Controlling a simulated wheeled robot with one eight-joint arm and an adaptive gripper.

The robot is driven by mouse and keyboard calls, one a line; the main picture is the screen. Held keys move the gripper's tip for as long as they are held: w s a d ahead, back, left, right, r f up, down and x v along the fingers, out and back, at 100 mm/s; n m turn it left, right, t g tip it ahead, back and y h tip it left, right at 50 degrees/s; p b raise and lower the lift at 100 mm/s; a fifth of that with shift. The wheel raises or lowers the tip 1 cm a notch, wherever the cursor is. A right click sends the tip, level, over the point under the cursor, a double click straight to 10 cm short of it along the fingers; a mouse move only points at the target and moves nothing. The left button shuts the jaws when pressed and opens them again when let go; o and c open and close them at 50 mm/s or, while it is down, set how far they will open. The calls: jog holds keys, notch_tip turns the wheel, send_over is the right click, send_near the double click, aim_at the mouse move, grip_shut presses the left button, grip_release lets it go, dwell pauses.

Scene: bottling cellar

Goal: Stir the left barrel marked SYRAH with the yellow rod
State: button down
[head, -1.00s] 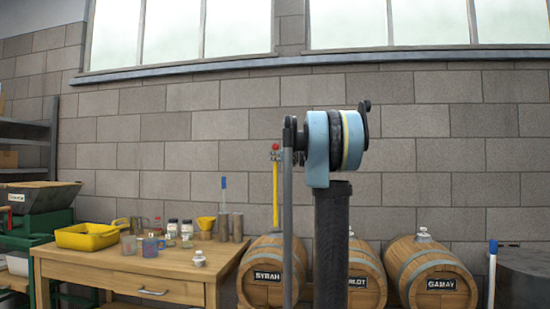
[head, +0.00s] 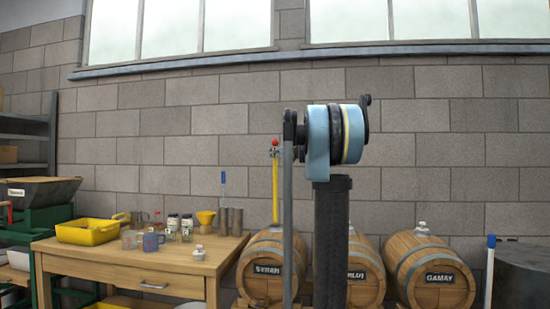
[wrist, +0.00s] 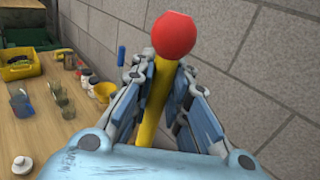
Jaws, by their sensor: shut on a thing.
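The yellow rod (head: 275,185) stands upright with a red ball on its top end. My gripper (head: 275,154) is shut on it just below the ball. In the wrist view the rod (wrist: 155,98) runs down between both fingers (wrist: 160,85). The SYRAH barrel (head: 250,272) lies on its side at the left of the barrel row, with its label facing me. The rod's lower end meets the top of this barrel in the head view. I cannot tell how deep it is inside, as the opening is hidden.
Two more barrels stand to the right, one partly hidden by my arm and one marked GAMAY (head: 430,272). A wooden table (head: 120,262) on the left holds a yellow tub (head: 88,232), jars, cups and a small white stopper-like piece (head: 198,253). The wall is close behind.

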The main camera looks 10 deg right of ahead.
jog(key=shift+f, duration=1.9)
jog(key=shift+f, duration=1.95)
send_over(276, 198)
jog(key=w, duration=0.1)
jog(key=shift+w+a+f, duration=0.1)
jog(key=shift+a+f, duration=0.05)
jog(key=shift+f, duration=3.35)
jog(key=shift+f, duration=3.4)
